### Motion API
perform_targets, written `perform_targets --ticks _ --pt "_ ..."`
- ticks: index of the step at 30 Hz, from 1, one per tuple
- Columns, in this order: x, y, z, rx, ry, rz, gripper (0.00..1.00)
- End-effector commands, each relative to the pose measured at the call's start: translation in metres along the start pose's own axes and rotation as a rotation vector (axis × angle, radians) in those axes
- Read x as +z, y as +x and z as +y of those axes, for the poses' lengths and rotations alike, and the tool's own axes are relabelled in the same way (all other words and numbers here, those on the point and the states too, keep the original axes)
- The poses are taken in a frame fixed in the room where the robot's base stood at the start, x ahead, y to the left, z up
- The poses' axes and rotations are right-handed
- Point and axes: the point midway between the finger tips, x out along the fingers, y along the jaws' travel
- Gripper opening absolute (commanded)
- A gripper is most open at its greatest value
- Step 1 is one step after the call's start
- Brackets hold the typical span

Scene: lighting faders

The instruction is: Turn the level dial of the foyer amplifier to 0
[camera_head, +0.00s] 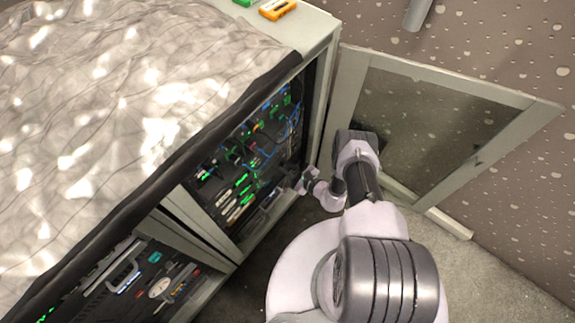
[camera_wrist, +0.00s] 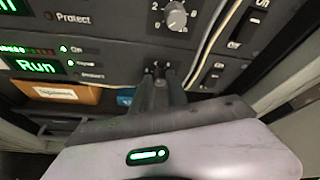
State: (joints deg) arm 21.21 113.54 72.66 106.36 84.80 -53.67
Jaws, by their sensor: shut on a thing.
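In the wrist view my gripper (camera_wrist: 160,70) is shut on a small dark dial (camera_wrist: 160,66) on the front of a rack unit with a green "Run" display. The fingers hide most of this dial, so its pointer and setting cannot be read. No readable name marks the unit as the foyer amplifier. In the head view my gripper (camera_head: 303,184) reaches the lower right of the open rack (camera_head: 250,150); the contact is too small to make out.
Another grey dial (camera_wrist: 177,18) with a numbered scale is on the unit above, marked "Protect". A rocker switch (camera_wrist: 212,76) is right of my fingers. An orange-brown box (camera_wrist: 57,93) lies lower left. The cabinet's glass door (camera_head: 430,125) stands open beside my arm.

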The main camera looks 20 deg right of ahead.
Motion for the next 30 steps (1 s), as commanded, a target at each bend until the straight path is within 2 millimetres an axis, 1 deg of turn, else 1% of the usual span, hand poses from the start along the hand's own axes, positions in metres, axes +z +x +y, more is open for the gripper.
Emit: perform_targets --ticks 9,18,24,30 --pt "-0.0011 0.0006 0.0052 -0.114 -0.269 0.016 0.00" --pt "-0.0033 0.0019 0.0084 -0.212 -0.498 0.030 0.00" --pt "-0.0034 0.0021 0.0093 -0.259 -0.608 0.035 0.00" --pt "-0.0031 0.0020 0.0098 -0.287 -0.676 0.039 0.00"
